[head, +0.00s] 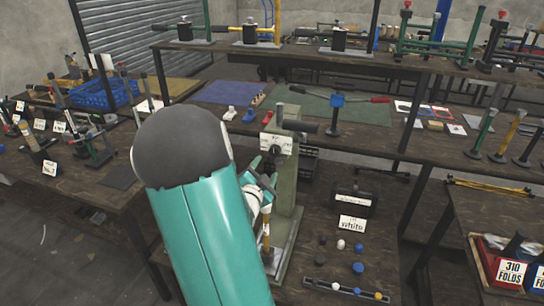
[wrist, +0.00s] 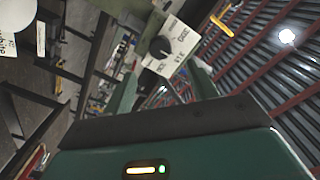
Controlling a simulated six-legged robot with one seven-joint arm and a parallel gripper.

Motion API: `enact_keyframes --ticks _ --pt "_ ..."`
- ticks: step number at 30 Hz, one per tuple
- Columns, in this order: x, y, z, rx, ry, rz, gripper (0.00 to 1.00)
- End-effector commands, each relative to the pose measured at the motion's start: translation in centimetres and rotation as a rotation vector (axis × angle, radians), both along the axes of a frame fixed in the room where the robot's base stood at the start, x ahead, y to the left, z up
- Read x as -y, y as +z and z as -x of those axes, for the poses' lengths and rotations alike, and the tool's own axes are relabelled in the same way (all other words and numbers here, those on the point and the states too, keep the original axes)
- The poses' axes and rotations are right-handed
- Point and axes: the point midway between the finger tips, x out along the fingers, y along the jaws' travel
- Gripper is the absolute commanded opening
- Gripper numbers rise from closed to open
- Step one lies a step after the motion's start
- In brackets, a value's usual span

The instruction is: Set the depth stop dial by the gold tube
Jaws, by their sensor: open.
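The depth stop dial is a black round knob (wrist: 160,47) on a white lettered plate (wrist: 183,42) in the wrist view. In the head view the white plate (head: 275,144) sits on the upper part of a grey-green press (head: 287,190). A thin gold-coloured upright piece (head: 266,238), perhaps the gold tube, shows low on the press front, partly behind my arm. My gripper (wrist: 163,88) is open, with the knob just beyond and between its green fingertips. In the head view my gripper (head: 268,170) is in front of the press, below the plate. Contact with the knob cannot be told.
A black cylinder (head: 351,198) and a "White" card (head: 352,224) stand right of the press. Several small knobs (head: 340,244) lie on the bench before them. A long shelf (head: 330,55) with more presses runs behind. A yellow piece (wrist: 222,25) shows beyond the plate.

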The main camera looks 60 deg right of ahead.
Motion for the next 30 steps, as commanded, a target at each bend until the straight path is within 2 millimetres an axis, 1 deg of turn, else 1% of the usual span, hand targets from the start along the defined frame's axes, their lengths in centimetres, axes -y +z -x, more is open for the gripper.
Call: enact_keyframes --ticks 1,6,9,12,17,24,25,26,30 --pt "1.1 0.0 -0.1 -0.002 -0.002 0.001 0.58" --pt "4.4 0.0 -0.7 -0.001 0.001 0.002 0.58" --pt "6.1 0.0 -1.0 -0.002 0.000 0.000 0.58" --pt "7.3 0.0 -1.2 -0.002 0.002 0.000 0.58" --pt "8.2 0.0 -1.4 0.000 0.002 -0.001 0.58" --pt "8.3 0.0 -1.4 0.000 0.003 -0.001 0.58" --pt "8.3 0.0 -1.4 0.000 0.003 -0.001 0.54" --pt "8.3 0.0 -1.4 0.000 0.003 -0.001 0.48" --pt "8.3 0.0 -1.4 0.000 0.003 -0.001 0.20"
